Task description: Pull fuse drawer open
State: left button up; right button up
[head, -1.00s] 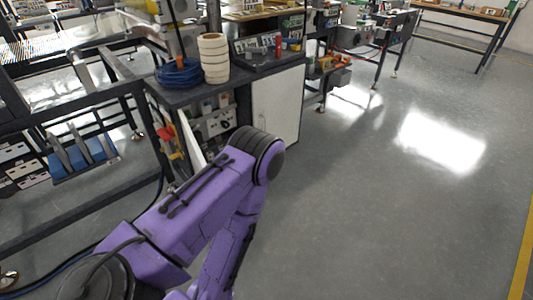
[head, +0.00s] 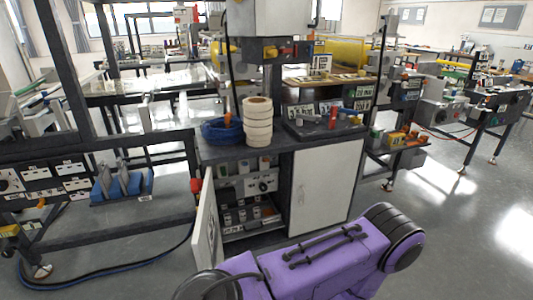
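A dark bench cabinet (head: 328,150) stands ahead. Its left door (head: 208,232) is swung open, and its right white door (head: 318,190) is shut. Inside the open bay is a panel with a dial (head: 263,184), with small parts above it. Below is a shelf or drawer holding small dark blocks with pale labels (head: 250,214). I cannot tell which part is the fuse drawer or whether it is pulled out. One purple arm of mine crosses the bottom in front of the cabinet. Neither gripper is in view.
White tape rolls (head: 258,122), a blue cable coil (head: 222,131) and a dark tray (head: 325,125) sit on the cabinet top. A black frame with a blue rack (head: 122,186) stands left. The floor (head: 440,230) at right is clear.

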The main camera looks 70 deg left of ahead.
aim_at(270, 214)
jog(key=u, duration=0.35)
jog(key=i, duration=0.75)
jog(key=u, duration=1.05)
jog(key=i, duration=0.45)
jog(key=u, duration=0.5)
